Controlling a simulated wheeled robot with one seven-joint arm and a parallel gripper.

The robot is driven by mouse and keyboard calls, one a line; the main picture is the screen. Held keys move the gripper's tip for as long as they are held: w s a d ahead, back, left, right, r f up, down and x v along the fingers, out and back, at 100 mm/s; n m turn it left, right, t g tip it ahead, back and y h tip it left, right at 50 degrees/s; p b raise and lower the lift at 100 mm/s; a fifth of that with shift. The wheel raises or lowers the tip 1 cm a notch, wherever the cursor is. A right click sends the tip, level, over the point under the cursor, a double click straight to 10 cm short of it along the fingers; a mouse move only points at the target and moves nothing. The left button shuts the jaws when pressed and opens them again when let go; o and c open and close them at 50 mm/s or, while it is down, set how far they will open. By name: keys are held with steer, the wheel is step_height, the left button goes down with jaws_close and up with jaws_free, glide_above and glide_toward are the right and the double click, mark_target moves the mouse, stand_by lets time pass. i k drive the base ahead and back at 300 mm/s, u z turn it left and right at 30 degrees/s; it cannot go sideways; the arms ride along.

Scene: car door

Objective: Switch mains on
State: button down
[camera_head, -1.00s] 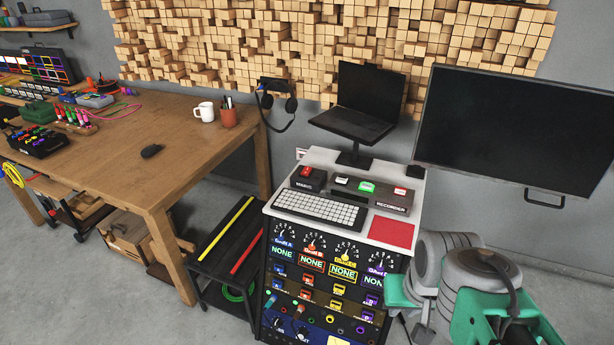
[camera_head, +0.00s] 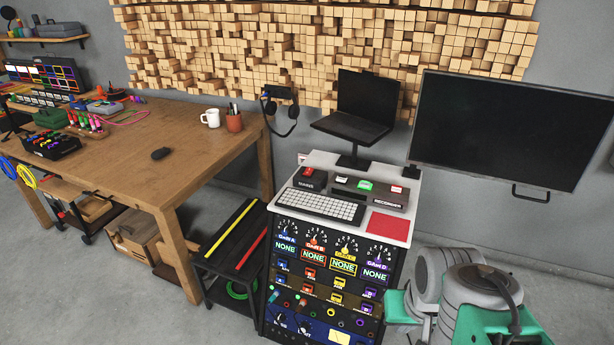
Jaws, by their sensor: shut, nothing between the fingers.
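The mains switch (camera_head: 309,172) is a small red switch on a dark box labelled MAINS (camera_head: 306,184). The box sits on the white top of the rack console (camera_head: 402,229), behind the left part of the keyboard. Whether the switch is on or off is too small to tell. My gripper is out of view. Only grey and green links of my arm show at the lower right, beside the rack and apart from the switch.
The recorder box (camera_head: 388,201) with a green and a red button stands right of the mains box. A keyboard (camera_head: 321,206) lies in front. A laptop (camera_head: 361,108) on a stand rises behind. A monitor (camera_head: 512,130) hangs at right. A wooden table (camera_head: 130,165) stands left.

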mark_target(308, 171)
steer(key=k, duration=1)
steer(key=u, duration=0.45)
steer(key=i, duration=0.55)
steer(key=u, duration=0.75)
steer(key=i, duration=1.7)
steer(key=z, duration=1.25)
steer(key=i, duration=0.35)
steer(key=z, duration=0.15)
